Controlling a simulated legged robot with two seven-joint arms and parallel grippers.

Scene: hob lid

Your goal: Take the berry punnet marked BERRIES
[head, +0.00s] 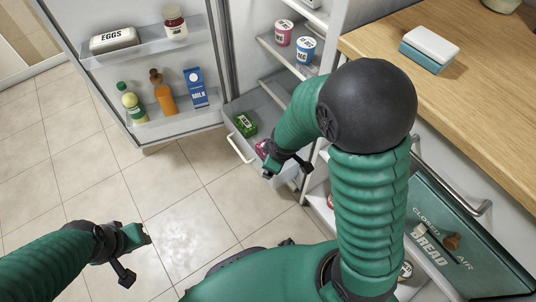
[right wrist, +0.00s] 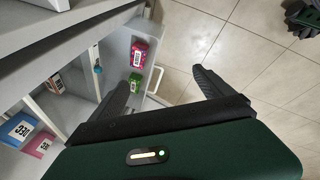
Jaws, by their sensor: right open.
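Two small packs lie in the pulled-out fridge drawer (head: 232,112). One is a green pack (head: 245,124), also in the right wrist view (right wrist: 135,83). The other is a magenta pack (head: 261,149), partly hidden by my right arm in the head view and clear in the right wrist view (right wrist: 138,54). Their labels are too small to read, so I cannot tell which is marked BERRIES. My right gripper (head: 287,172) is open and empty, above the drawer's front right part. My left gripper (head: 136,258) is open and empty over the floor, away from the fridge.
The open fridge door (head: 150,88) holds eggs, a jar, bottles and a milk carton. Pink and blue tubs (head: 305,50) stand on a shelf above the drawer. A wooden counter (head: 450,50) is at right, above the green bread bin (head: 470,235). The floor at left is clear.

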